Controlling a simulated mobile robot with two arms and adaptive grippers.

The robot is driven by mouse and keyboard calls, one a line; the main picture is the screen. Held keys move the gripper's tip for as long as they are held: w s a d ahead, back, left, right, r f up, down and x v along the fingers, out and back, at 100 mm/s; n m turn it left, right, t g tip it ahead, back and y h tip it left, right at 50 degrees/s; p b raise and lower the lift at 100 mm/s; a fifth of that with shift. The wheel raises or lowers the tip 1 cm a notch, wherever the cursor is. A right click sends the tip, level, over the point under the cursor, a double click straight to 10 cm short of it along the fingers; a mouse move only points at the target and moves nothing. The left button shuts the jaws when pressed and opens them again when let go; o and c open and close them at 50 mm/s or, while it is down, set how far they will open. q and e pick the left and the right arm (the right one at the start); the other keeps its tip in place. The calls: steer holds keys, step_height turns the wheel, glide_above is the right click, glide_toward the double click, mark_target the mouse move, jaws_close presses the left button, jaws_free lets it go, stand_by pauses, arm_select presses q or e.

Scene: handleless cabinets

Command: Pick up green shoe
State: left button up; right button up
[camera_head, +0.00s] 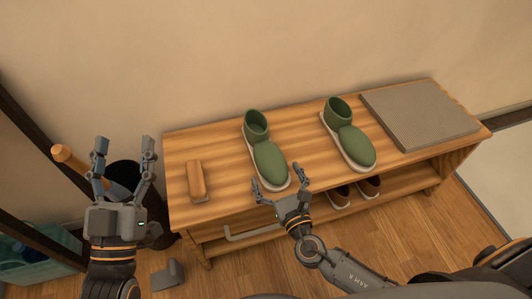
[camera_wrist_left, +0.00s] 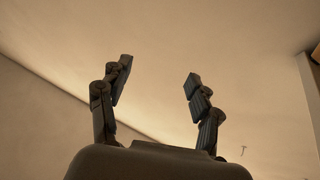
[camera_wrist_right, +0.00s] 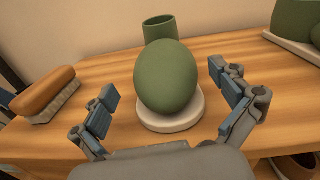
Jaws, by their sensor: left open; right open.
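Two green shoes with pale soles stand on the wooden bench (camera_head: 222,146). The left green shoe (camera_head: 268,160) is in the middle of the bench top, toe toward me. The right green shoe (camera_head: 353,146) stands to its right. My right gripper (camera_head: 276,186) is open at the toe of the left green shoe. In the right wrist view that shoe (camera_wrist_right: 166,80) lies ahead between the open fingers, and the gripper is empty. My left gripper (camera_head: 123,142) is open and empty, left of the bench; in the left wrist view its fingers (camera_wrist_left: 155,85) point toward bare wall and ceiling.
A wooden-backed brush (camera_head: 196,180) lies at the bench's left end, and a grey ribbed mat (camera_head: 420,115) at its right end. Brown shoes (camera_head: 369,187) sit on the lower shelf. A dark holder with a wooden handle (camera_head: 72,160) stands left of the bench.

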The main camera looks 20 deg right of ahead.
mark_target(271, 160)
steer(key=w, duration=0.4)
steer(key=shift+w+r, duration=0.2)
steer(key=shift+w, duration=0.1)
arm_select(q)
steer(key=shift+s+r+t, duration=0.4)
steer(key=shift+r+t, duration=0.1)
steer(key=shift+r, duration=0.3)
arm_select(e)
steer(key=c, duration=1.4)
steer(key=shift+c, duration=0.4)
arm_select(q)
steer(key=shift+w+f, duration=0.1)
steer(key=shift+f, duration=0.05)
arm_select(e)
steer(key=shift+r, duration=0.15)
